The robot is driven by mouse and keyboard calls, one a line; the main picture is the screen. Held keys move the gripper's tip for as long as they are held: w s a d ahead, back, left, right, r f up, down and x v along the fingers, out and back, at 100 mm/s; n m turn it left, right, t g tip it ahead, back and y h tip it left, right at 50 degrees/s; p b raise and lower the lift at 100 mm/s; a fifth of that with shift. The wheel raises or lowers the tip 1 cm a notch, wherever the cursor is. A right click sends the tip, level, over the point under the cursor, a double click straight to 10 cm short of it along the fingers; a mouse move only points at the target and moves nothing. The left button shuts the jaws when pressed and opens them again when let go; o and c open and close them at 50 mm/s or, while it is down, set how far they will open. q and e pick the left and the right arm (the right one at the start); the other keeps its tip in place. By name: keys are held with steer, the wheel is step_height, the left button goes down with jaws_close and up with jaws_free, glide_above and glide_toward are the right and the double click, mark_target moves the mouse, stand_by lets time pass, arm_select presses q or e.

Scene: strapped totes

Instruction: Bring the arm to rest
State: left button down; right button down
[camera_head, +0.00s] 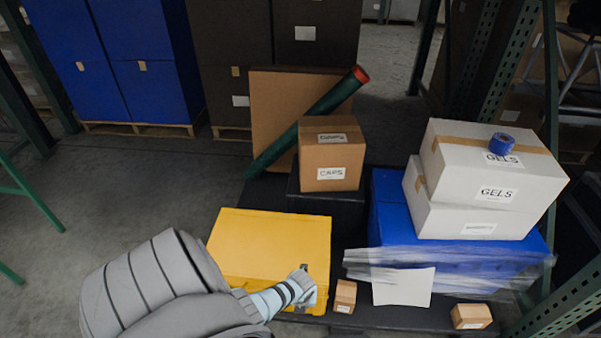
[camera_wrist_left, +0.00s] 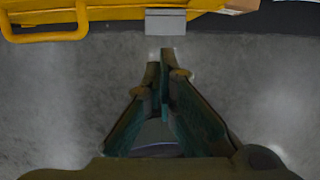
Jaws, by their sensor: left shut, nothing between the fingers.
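My left gripper (camera_wrist_left: 160,60) is shut and empty in the left wrist view, its fingertips together over bare grey floor. A yellow tote (camera_wrist_left: 110,10) crosses the top of that view, with a yellow handle (camera_wrist_left: 45,34) and a grey latch (camera_wrist_left: 166,22) just beyond the fingertips. A gap shows between fingertips and latch. In the head view my left arm comes in from the bottom left, and its wrist overlaps the front right of the yellow tote (camera_head: 265,235). The fingers cannot be made out clearly there. My right gripper is in neither view.
Beside the yellow tote, a blue tote (camera_head: 390,215) carries white GELS boxes (camera_head: 495,180) and a blue tape roll (camera_head: 501,144). Clear wrap (camera_head: 450,262) crosses its front. A CAPS box (camera_head: 331,155) and a green tube (camera_head: 300,128) stand behind. Small boxes (camera_head: 345,296) lie in front. Floor at left is open.

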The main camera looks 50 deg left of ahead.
arm_select(q)
steer(key=shift+w+a+r, duration=0.3)
steer(key=shift+w+r, duration=0.05)
steer(key=shift+r, duration=0.2)
steer(key=shift+w+a+r, duration=0.3)
steer(key=shift+r, duration=0.25)
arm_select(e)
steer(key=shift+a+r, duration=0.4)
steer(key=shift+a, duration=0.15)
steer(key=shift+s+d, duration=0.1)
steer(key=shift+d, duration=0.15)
